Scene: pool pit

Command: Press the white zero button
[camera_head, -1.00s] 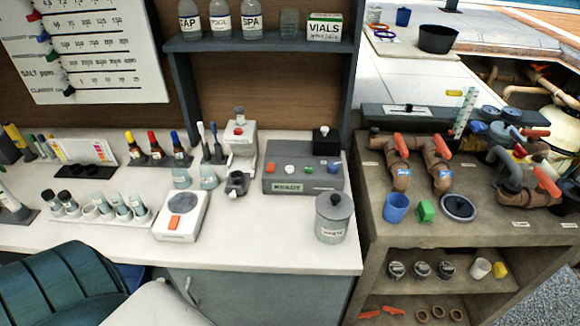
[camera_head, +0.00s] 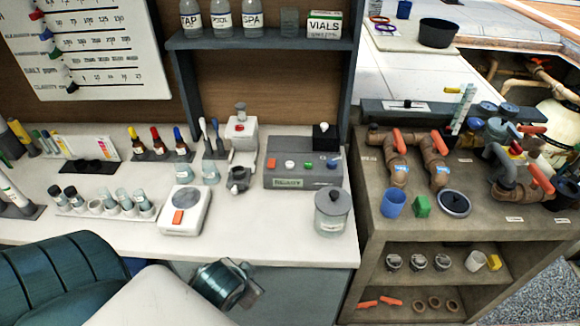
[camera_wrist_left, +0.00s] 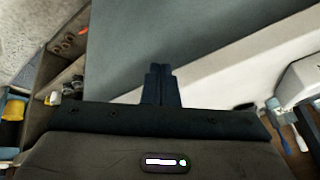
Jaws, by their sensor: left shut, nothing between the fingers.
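A grey meter box (camera_head: 303,172) stands on the white counter, right of centre. Any marking on the white button is too small to read. My left gripper (camera_head: 252,282) is low in front of the cabinet door, below the counter edge and well apart from the box. Its fingers (camera_wrist_left: 160,82) are together and empty in the left wrist view. My right gripper is not in view.
A lidded jar (camera_head: 332,213) stands at the counter's front edge, just before the box. A white scale (camera_head: 184,211) with an orange button lies to the left. A grey clamp-like piece (camera_head: 239,179) is beside the box. A shelf (camera_head: 265,43) overhangs behind.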

